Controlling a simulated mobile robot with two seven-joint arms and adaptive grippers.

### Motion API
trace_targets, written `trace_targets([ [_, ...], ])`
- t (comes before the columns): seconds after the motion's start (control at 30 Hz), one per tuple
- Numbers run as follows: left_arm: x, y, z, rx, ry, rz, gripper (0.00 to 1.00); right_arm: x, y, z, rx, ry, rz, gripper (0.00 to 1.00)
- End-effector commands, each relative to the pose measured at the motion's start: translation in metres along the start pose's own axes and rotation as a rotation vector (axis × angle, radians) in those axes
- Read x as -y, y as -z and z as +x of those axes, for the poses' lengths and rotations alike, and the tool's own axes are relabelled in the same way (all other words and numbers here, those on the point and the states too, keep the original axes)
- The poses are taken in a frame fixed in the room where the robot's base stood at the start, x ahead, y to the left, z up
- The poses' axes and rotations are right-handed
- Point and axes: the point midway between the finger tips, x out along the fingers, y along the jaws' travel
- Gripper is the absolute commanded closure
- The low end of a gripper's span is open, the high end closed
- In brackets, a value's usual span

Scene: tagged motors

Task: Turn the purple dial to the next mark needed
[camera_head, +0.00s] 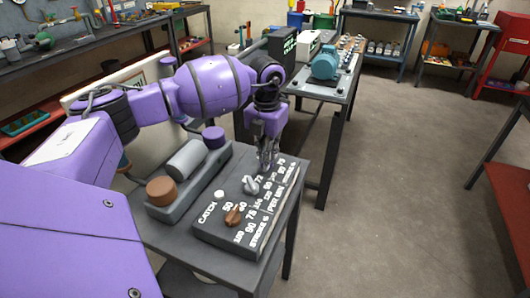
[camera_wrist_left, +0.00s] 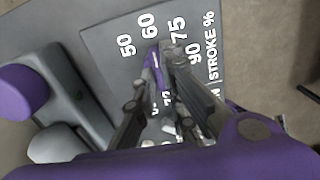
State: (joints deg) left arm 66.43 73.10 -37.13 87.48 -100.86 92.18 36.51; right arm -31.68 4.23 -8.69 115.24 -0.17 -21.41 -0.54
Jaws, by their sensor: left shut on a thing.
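The purple dial (camera_wrist_left: 154,68) shows as a narrow strip between my fingers in the left wrist view. Its far end lies near the 60 and 75 marks, seemingly between them, but the exact mark is hard to tell. My left gripper (camera_wrist_left: 165,110) is shut on this dial. In the head view my left gripper (camera_head: 268,165) reaches down onto the far end of the dark control panel (camera_head: 215,232), hiding the dial. The rest of the dial's scale is partly covered by the fingers. My right gripper is out of view.
The panel also has an orange-brown dial (camera_head: 233,215), a grey dial (camera_head: 251,186) and a white button (camera_head: 219,195). A grey block with brown, grey and purple cylinders (camera_head: 213,137) stands close on the left. A teal motor (camera_head: 325,62) is on the table behind.

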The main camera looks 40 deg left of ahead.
Motion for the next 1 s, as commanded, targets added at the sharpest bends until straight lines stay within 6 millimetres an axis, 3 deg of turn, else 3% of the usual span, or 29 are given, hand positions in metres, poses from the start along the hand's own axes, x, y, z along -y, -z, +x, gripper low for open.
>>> trace_targets([
  [0.67,0.0003,-0.0005,-0.0001,0.002,0.001,-0.058,1.00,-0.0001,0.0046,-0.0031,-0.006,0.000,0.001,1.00],
  [0.7,0.0003,-0.0005,-0.0001,0.002,0.001,-0.057,0.85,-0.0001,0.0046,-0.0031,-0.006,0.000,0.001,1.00],
  [0.8,0.0003,-0.0004,-0.0002,0.001,0.000,-0.057,0.72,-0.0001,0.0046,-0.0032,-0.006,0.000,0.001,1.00],
  [1.0,0.0002,-0.0003,-0.0001,0.001,0.000,-0.057,0.71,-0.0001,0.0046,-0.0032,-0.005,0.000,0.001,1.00],
])
